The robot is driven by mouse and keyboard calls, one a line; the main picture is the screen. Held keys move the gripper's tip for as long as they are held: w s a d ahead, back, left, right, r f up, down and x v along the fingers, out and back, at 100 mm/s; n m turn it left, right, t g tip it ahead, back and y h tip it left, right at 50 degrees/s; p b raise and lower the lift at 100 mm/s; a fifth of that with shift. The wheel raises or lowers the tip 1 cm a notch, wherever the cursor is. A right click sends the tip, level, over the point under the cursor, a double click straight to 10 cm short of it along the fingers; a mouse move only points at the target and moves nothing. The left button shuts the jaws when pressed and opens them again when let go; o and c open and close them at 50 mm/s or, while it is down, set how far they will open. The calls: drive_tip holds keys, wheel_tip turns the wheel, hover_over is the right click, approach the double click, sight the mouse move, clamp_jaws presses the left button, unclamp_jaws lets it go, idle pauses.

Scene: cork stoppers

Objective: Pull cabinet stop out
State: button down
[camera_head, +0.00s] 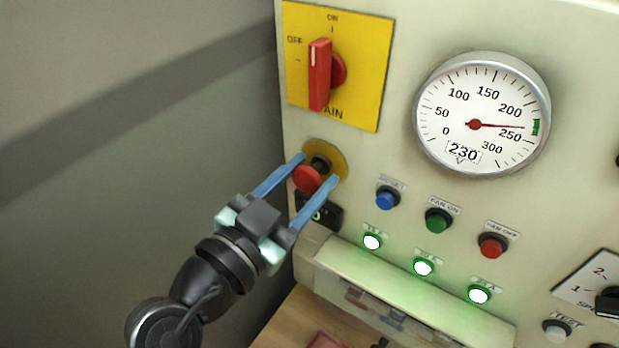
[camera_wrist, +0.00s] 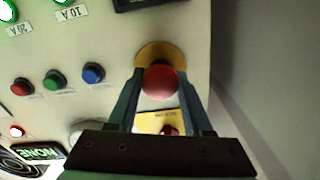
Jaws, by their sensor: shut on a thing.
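The cabinet stop is a red mushroom button (camera_head: 307,179) on a dark stem over a round yellow plate (camera_head: 338,158), at the left edge of the cabinet front. In the wrist view the red button (camera_wrist: 162,82) sits at the centre, between my fingers. My gripper (camera_head: 319,169) reaches in from the lower left, its two blue fingers on either side of the button. It is shut on the button. The finger contact with the button's sides is not clearly visible.
Above are a red rotary switch (camera_head: 320,75) on a yellow plate and a round gauge (camera_head: 482,115). To the right are blue (camera_head: 387,198), green (camera_head: 438,221) and red (camera_head: 492,246) push buttons, with lit lamps (camera_head: 424,267) below. Open space lies left of the cabinet.

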drive_tip(key=c, duration=0.8)
unclamp_jaws()
drive_tip(key=shift+f, duration=0.1)
drive_tip(key=o, duration=0.5)
drive_tip(key=shift+s+a, duration=0.15)
drive_tip(key=shift+s, duration=0.1)
drive_tip(key=shift+w, duration=0.1)
drive_tip(key=shift+s+a+b, duration=0.2)
drive_tip(key=shift+s+b, duration=0.1)
drive_tip(key=shift+b, duration=0.05)
drive_tip(key=b+v, duration=0.5)
drive_tip(key=v, duration=0.7)
drive_tip(key=shift+s, duration=0.15)
